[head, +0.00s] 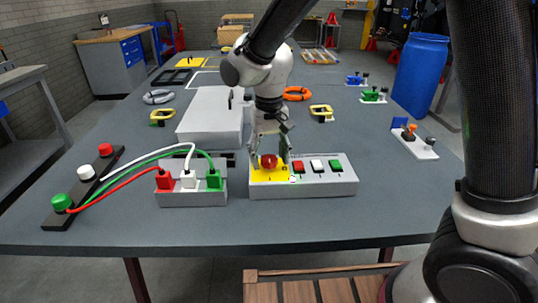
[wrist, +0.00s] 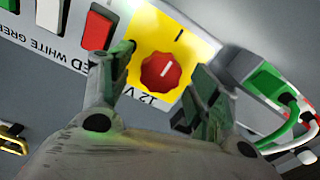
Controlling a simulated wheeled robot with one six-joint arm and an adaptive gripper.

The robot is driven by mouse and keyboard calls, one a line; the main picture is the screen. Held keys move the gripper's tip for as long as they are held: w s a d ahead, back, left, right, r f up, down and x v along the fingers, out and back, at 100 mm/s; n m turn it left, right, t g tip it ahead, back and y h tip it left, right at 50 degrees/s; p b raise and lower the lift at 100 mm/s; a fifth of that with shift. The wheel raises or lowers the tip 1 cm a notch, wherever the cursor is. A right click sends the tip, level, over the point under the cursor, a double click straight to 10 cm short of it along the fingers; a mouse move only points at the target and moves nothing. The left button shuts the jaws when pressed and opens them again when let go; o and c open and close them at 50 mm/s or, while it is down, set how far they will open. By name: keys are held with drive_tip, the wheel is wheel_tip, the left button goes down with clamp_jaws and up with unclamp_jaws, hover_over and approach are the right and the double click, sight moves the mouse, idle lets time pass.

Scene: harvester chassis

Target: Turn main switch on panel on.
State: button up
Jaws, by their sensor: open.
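The main switch is a red round knob (head: 268,161) on a yellow plate (head: 262,176) at the left end of the grey panel (head: 325,187). In the wrist view the knob (wrist: 161,71) bears a short white line, tilted toward the "I" mark on the yellow plate (wrist: 188,42). My gripper (head: 270,156) is above the plate with its fingers apart, one on each side of the knob. In the wrist view my gripper (wrist: 161,64) is open, and I cannot tell whether either finger touches the knob.
Red (head: 298,167), white (head: 317,165) and green (head: 336,166) rockers sit right of the knob. A socket box (head: 193,198) with red, white and green plugs stands close on the left, its cables running to a black strip (head: 93,183). A pale box (head: 211,115) lies behind.

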sight(269, 158)
wheel_tip(269, 158, up, 12)
idle(0.6)
drive_tip(key=s+d+r+m+t, duration=0.1)
drive_tip(key=s+d, duration=0.5)
drive_tip(key=d, duration=0.5)
drive_tip(key=s+d+r+m+t, duration=0.1)
drive_tip(key=s+d, duration=0.4)
drive_tip(key=d, duration=0.6)
drive_tip(key=s+d+r+t, duration=0.2)
drive_tip(key=s+d, duration=0.4)
drive_tip(key=d, duration=0.5)
drive_tip(key=shift+s+d+m, duration=0.2)
drive_tip(key=shift+s+m, duration=0.15)
drive_tip(key=shift+m, duration=0.05)
